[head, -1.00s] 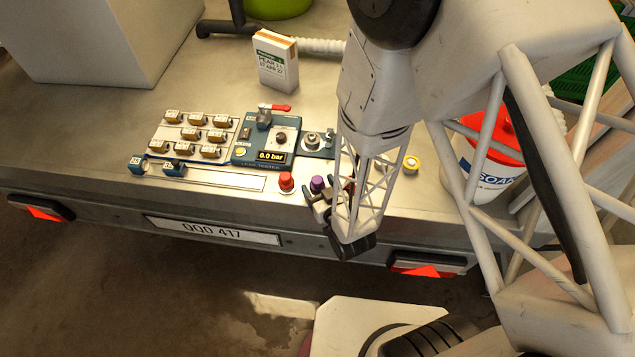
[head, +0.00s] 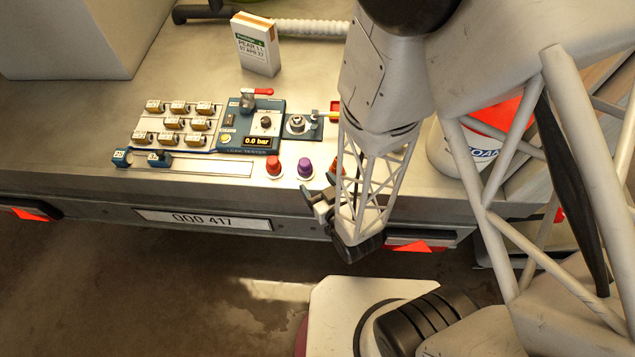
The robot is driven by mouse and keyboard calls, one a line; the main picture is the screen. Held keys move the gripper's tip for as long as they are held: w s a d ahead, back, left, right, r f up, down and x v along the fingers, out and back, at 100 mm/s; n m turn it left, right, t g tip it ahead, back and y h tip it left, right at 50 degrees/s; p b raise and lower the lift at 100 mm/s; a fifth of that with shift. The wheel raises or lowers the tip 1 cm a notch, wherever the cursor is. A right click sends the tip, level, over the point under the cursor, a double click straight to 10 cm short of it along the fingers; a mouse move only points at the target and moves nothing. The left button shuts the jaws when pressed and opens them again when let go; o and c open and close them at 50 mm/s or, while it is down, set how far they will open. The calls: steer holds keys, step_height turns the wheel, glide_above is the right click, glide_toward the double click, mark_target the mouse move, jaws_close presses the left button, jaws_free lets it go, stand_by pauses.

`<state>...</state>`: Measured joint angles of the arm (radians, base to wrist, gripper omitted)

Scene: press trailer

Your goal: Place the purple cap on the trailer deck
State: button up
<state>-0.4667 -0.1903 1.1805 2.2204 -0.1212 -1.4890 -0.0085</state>
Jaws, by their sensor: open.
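The purple cap (head: 305,167) stands upright on the trailer deck (head: 75,160), near its front edge and just right of a red cap (head: 275,167). My gripper (head: 320,188) is open, with its dark fingertips just right of and in front of the purple cap. A small gap seems to lie between them, though contact is hard to rule out at this size. Nothing shows between the fingers. Part of another orange-red cap (head: 337,168) shows behind my arm, which hides the deck around it.
A blue leak tester (head: 243,140) with a fitting block (head: 298,124) stands behind the caps. Left of it is a tray of small brass parts (head: 143,139). A carton (head: 256,45) stands farther back, and a white tub (head: 475,150) at right. Bare deck lies around the carton.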

steer(key=shift+o, duration=0.9)
steer(key=shift+r, duration=0.15)
